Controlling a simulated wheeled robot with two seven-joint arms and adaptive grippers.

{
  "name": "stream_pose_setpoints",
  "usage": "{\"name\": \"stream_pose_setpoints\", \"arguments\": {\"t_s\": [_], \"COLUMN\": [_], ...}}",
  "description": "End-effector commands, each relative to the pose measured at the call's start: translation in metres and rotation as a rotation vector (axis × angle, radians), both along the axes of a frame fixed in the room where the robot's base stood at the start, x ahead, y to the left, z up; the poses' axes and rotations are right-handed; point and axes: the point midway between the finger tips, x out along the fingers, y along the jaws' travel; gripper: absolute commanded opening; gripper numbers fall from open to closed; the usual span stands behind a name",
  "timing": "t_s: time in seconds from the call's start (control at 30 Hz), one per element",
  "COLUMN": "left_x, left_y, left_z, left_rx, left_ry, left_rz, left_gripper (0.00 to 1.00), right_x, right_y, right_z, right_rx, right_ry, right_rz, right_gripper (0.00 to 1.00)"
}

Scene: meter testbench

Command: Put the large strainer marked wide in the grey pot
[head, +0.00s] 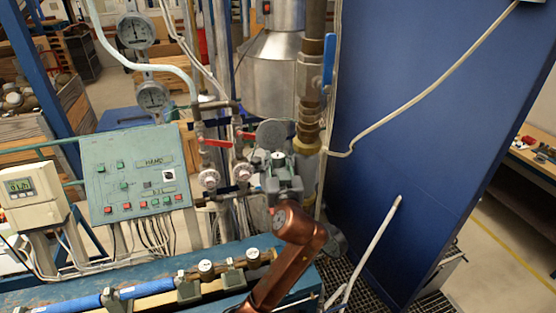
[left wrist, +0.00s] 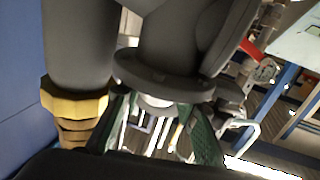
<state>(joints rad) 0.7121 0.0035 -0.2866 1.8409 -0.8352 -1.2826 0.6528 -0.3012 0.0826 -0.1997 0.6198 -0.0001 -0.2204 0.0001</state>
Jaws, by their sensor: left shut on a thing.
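I cannot make out a strainer marked wide or a grey pot in either view. My left gripper (left wrist: 160,112) shows in the left wrist view as two green fingers above a black body. It is shut on a dark grey flanged part (left wrist: 165,85), which fills the upper middle of that view; I cannot read any mark on it. In the head view the gripper is hard to tell apart from the grey fittings near the middle. My right gripper is in neither view.
A brass nut (head: 308,143) on a dark pipe stands right of the fittings, with a blue wall (head: 410,110) beyond. A green control panel (head: 140,175) is at left. A blue bench (head: 120,295) carries a pipe with meters. Red-handled valves (head: 217,143) stand near the middle.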

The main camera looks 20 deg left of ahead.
Motion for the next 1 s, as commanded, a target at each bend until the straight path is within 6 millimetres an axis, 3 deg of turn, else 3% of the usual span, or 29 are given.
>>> {"name": "stream_pose_setpoints", "arguments": {"t_s": [0.13,0.17,0.43,0.83,1.0], "left_x": [0.0,0.0,0.001,-0.001,-0.015], "left_y": [-0.001,-0.001,-0.001,-0.001,-0.009], "left_z": [-0.008,-0.008,-0.007,-0.007,-0.007], "left_rx": [-0.005,-0.005,-0.004,-0.004,-0.006], "left_ry": [0.016,0.016,0.016,0.014,0.014], "left_rz": [0.0,0.001,0.0,0.0,-0.002], "left_gripper": [0.0,0.29,0.48,0.49,0.49], "right_x": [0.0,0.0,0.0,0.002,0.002], "right_y": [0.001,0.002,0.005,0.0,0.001], "right_z": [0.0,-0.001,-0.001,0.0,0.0], "right_rx": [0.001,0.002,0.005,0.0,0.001], "right_ry": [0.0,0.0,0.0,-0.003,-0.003], "right_rz": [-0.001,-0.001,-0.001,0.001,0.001], "right_gripper": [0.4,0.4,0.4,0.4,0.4]}}
